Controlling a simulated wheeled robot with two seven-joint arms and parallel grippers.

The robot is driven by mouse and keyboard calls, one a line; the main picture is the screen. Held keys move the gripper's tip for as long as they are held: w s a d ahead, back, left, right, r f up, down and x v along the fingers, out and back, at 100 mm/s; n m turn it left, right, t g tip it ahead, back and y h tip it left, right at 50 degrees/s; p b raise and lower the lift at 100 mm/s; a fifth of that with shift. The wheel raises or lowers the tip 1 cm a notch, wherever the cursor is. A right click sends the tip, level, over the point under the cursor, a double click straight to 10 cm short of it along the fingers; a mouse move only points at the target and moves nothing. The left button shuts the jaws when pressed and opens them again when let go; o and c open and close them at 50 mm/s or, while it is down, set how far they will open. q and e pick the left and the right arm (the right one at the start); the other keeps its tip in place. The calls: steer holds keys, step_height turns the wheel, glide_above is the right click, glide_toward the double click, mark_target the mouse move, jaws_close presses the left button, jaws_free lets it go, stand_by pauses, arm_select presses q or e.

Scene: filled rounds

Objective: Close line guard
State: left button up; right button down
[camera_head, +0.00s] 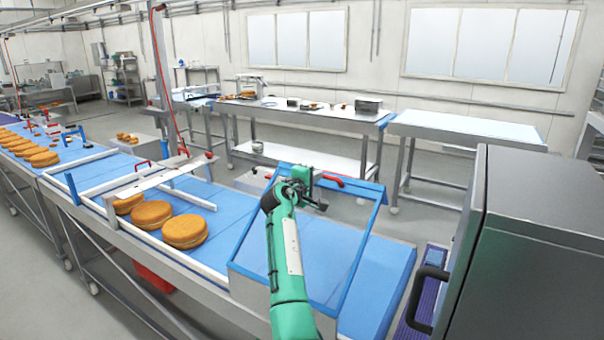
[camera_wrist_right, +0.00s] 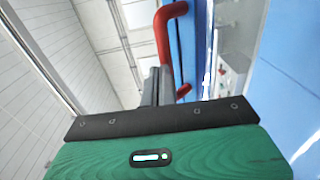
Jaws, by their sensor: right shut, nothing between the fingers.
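The line guard (camera_head: 361,251) is a clear panel in a blue frame over the near end of the blue conveyor. It stands tilted up, with its far top edge raised off the belt. Its red handle (camera_head: 333,180) is on that top edge and also shows in the right wrist view (camera_wrist_right: 163,38). My right gripper (camera_head: 314,183) is shut and empty, close beside the handle. In the wrist view its dark fingers (camera_wrist_right: 157,86) overlap the handle's lower part; I cannot tell whether they touch it. My arm hides part of the guard. My left gripper is not in view.
Round orange-brown filled pieces (camera_head: 185,231) lie on the conveyor to the left, some under a white crossbar (camera_head: 147,184). A grey cabinet (camera_head: 530,240) with a black handle stands close on the right. Steel tables (camera_head: 290,115) stand behind, across open floor.

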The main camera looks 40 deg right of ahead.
mark_target(326, 191)
steer(key=w+d+f+y, duration=0.1)
steer(key=d+f, duration=0.1)
steer(key=d+f+g+y, duration=0.1)
steer(key=d+f, duration=0.1)
steer(key=f, duration=0.1)
steer(key=w+d+f+y, duration=0.1)
steer(key=d+f, duration=0.2)
steer(key=shift+w+f, duration=0.15)
steer(key=shift+w, duration=0.2)
steer(key=w+d+f+g+y+b, duration=0.1)
steer(key=d+f+y+b, duration=0.1)
steer(key=f, duration=0.9)
steer(key=shift+w+d+g+y+b, duration=0.2)
steer(key=shift+d+g+y+b, duration=0.15)
steer(key=shift+d+b, duration=0.35)
steer(key=shift+f, duration=0.1)
